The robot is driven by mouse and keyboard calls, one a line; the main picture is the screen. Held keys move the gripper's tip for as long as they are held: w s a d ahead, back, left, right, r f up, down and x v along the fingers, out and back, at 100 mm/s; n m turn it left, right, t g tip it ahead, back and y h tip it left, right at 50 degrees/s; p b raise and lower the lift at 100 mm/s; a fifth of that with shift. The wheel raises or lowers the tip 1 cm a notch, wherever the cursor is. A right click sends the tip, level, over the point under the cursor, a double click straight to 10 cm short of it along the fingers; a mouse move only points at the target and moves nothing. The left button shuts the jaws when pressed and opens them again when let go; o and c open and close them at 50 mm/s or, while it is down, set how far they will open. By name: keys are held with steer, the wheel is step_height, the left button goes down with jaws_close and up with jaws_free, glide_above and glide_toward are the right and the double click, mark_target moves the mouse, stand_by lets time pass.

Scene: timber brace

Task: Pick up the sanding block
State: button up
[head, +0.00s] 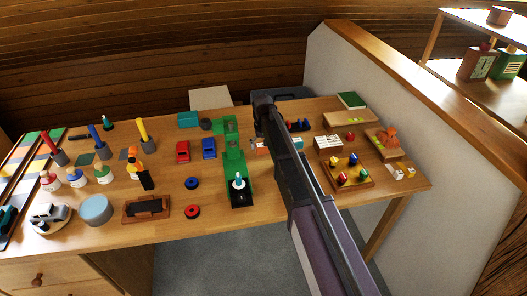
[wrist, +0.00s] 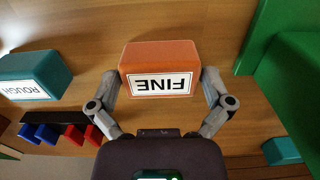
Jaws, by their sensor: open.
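An orange block (wrist: 160,55) with a white label reading FINE lies on the wooden table in the wrist view. A teal block (wrist: 32,75) labelled ROUGH lies to its left. My gripper (wrist: 160,78) is open, with one finger on each side of the orange block's labelled end. I cannot tell whether the fingers touch it. In the head view the orange block (head: 260,143) shows partly behind my arm, and the teal block (head: 297,143) shows just right of the arm. My fingertips are hidden there.
A dark rack with blue and red pieces (wrist: 60,131) lies near the teal block. A white box (head: 328,143) and a peg tray (head: 352,180) are to the right.

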stand_by(0.5)
steer(key=c, duration=0.8)
steer(key=shift+r, duration=0.15)
step_height(320, 180, up, 10)
steer(key=p, duration=1)
steer(key=shift+f, duration=0.2)
